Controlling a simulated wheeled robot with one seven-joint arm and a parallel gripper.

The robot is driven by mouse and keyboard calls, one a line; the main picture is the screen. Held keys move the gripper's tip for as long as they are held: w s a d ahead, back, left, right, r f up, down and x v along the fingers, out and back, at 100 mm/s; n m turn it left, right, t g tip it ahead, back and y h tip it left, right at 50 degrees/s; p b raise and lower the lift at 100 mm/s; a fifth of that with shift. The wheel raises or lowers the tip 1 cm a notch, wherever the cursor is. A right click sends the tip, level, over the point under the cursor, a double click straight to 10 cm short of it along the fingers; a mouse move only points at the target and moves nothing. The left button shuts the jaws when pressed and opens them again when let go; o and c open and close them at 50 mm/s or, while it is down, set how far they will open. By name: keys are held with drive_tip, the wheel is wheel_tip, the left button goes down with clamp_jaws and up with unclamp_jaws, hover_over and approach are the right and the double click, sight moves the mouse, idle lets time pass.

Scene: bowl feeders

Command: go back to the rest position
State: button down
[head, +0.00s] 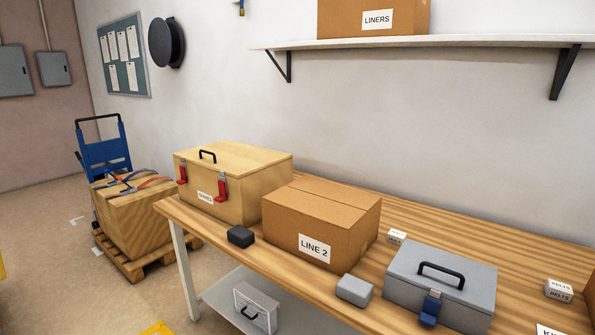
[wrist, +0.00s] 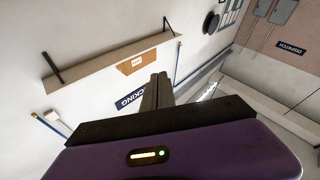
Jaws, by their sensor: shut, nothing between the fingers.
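My gripper (wrist: 157,92) shows in the wrist view, its two dark fingers together with nothing between them. It points up toward the wall and is not near any object. The head view does not show my gripper or arm. In the wrist view the picture is strongly tilted, with the wall shelf (wrist: 110,62) and the box on it (wrist: 136,63) beyond the fingers.
The wooden workbench (head: 230,262) carries a wooden chest (head: 260,175), a "LINE 2" carton (head: 325,215), a grey metal box (head: 400,268) and small blocks. A shelf (head: 480,42) juts from the wall above. A crate (head: 140,220) stands on a pallet at left.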

drive_tip(key=s+f+m+g+h, duration=0.1)
drive_tip(key=s+f, duration=0.3)
drive_tip(key=s, duration=0.5)
drive_tip(key=s+f+m+g+h, duration=0.1)
drive_tip(key=s+f+m+g, duration=0.1)
drive_tip(key=s+f, duration=0.3)
drive_tip(key=s+f+m+g+h, duration=0.1)
drive_tip(key=s+f+g, duration=0.2)
drive_tip(key=s, duration=0.9)
wheel_tip(320, 180, down, 2)
drive_tip(key=shift+s+a+m+g, duration=0.25)
drive_tip(key=shift+s+m+g, duration=0.05)
drive_tip(key=shift+s, duration=0.1)
